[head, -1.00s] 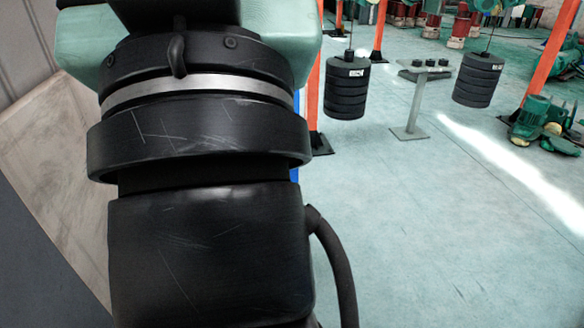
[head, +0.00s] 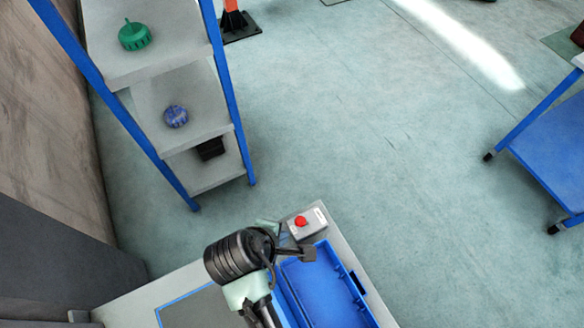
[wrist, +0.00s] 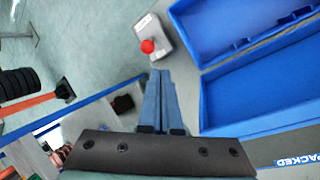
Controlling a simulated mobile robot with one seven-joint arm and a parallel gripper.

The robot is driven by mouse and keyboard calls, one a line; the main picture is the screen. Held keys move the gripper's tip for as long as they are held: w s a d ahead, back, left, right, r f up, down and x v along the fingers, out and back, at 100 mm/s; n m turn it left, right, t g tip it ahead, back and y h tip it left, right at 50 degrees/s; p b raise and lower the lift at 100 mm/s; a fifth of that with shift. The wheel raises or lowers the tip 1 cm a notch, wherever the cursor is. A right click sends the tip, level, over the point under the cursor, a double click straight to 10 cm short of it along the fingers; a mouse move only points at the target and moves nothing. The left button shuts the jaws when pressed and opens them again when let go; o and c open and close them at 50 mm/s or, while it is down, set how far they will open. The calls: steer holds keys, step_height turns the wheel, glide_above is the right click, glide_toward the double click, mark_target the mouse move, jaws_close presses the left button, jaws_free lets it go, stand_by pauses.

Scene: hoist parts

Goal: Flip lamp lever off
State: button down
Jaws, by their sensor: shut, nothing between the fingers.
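The lever shows as a red knob (head: 301,221) on a small grey box (head: 312,229) at the corner of a grey bench top in the head view. In the wrist view the red knob (wrist: 147,46) sits on its box (wrist: 157,35) just beyond my fingertips. My gripper (wrist: 160,73) is shut and empty, its two fingers together and pointing toward the box. The lever's tilt is too small to read, and no lamp can be made out.
A blue bin (head: 325,285) lies beside the box, close to my gripper. A blue-framed shelf (head: 215,80) holds a green part (head: 134,36) and a blue part (head: 176,116). A blue cart (head: 550,150) stands at the right. The floor between is clear.

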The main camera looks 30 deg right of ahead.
mark_target(303, 222)
steer(key=x, duration=1)
steer(key=shift+w+r+p, duration=0.1)
steer(key=shift+p, duration=0.2)
steer(key=shift+d+r+y+p, duration=0.1)
steer(key=shift+d+y+p, duration=0.05)
steer(key=shift+y+p, duration=0.25)
